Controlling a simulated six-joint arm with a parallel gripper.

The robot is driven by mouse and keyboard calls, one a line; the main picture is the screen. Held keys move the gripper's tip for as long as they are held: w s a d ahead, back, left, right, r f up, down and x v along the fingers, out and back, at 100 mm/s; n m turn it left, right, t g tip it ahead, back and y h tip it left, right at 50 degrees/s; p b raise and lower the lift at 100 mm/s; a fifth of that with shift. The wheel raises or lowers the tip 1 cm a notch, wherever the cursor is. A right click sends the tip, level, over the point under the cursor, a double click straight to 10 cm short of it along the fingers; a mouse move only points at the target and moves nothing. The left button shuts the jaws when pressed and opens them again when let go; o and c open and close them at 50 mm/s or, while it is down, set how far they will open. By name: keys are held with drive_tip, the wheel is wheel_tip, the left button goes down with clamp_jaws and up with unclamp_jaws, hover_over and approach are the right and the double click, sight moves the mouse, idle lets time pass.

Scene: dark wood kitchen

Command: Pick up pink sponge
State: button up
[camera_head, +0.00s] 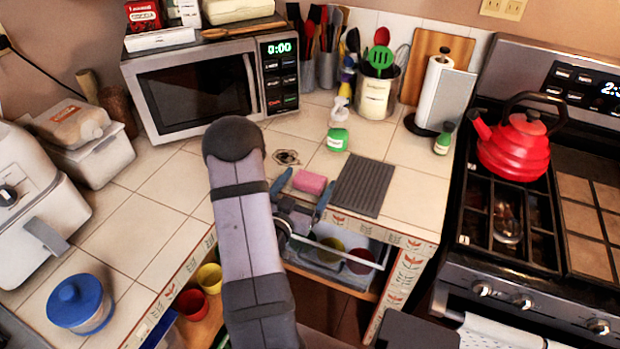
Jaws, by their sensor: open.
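The pink sponge (310,182) lies on the tiled counter, just left of a dark ribbed mat. My gripper (305,190) is open at the near side of the sponge. One finger shows to the left of the sponge and the other to its right. The sponge appears between or just beyond the fingertips; I cannot tell whether they touch it. My arm hides part of the counter to the left, and the gripper's lower body is partly hidden behind the arm.
The ribbed mat (360,186) is close on the right. An open drawer (330,250) with cups is below the counter edge. The microwave (205,88) is behind left; the stove with a red kettle (514,145) is right.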

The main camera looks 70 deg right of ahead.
sight(310, 178)
drive_tip(key=shift+d, duration=1.05)
drive_tip(key=c, duration=1.1)
drive_tip(key=shift+r, duration=4.95)
wheel_tip(310, 178, up, 2)
drive_tip(key=shift+r+p, duration=0.2)
drive_tip(key=shift+p, duration=0.9)
